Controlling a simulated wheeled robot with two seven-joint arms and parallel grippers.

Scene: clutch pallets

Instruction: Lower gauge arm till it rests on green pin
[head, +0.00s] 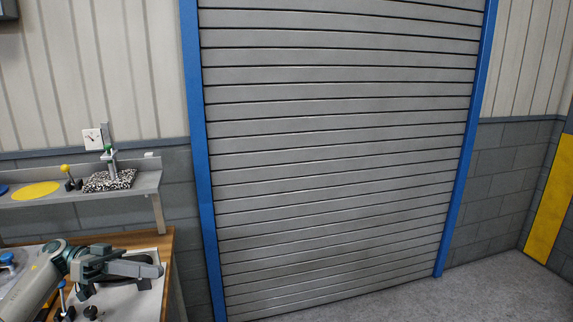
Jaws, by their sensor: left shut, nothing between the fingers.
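A gauge stand with a square white dial (94,139) stands on a black-and-white speckled base (122,182) on the grey shelf at the left. A small green part (108,154) shows on the stand below the dial. The stand is too small here to tell the gauge arm from its post, or whether it touches the green pin. My left gripper (158,270) is shut and empty. It is over the bench, below and in front of the shelf, clear of the gauge. My right gripper is out of view.
The grey shelf (148,182) also carries a yellow-knobbed lever (66,171) and a flat yellow disc (36,190). Below is a wooden bench (150,240) with a pale mat and blue-topped and black parts near my arm. A roller door (340,150) and open floor lie to the right.

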